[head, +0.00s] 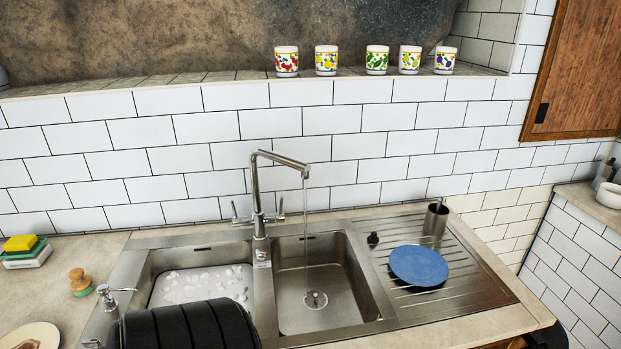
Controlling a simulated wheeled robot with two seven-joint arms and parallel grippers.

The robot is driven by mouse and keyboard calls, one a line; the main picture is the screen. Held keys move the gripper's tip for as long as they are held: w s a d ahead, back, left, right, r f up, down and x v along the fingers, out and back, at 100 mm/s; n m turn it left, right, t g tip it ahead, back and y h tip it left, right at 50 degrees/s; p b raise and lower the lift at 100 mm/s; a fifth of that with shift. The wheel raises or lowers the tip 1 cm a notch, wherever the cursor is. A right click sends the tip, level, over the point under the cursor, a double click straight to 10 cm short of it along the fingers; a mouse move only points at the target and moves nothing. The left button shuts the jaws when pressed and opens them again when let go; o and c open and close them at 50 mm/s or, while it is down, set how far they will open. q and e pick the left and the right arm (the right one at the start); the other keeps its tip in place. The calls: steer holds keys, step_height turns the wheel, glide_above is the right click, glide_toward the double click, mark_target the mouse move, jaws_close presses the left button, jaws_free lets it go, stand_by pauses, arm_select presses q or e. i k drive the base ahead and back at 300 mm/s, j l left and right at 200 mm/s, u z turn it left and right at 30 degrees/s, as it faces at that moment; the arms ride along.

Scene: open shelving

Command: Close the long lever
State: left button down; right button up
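A steel mixer tap (258,200) stands behind the double sink, its spout turned to the right. A thin stream of water (305,240) runs from the spout into the right basin (342,268). One lever (236,212) sticks up to the left of the tap's base and another lever (280,207) to the right. Both look upright and similar in size, so I cannot tell which one is the long lever. Neither of my grippers is in view, and nothing touches the tap or its levers.
The left basin (155,262) holds foamy water; its front is hidden. A blue plate (419,265) and a steel cup (436,219) stand on the drainer. A soap pump (107,296), brush (79,281) and sponges (24,247) are at left. Several mugs (326,60) line the ledge.

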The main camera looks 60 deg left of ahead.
mark_target(279, 216)
steer(key=u, duration=2.1)
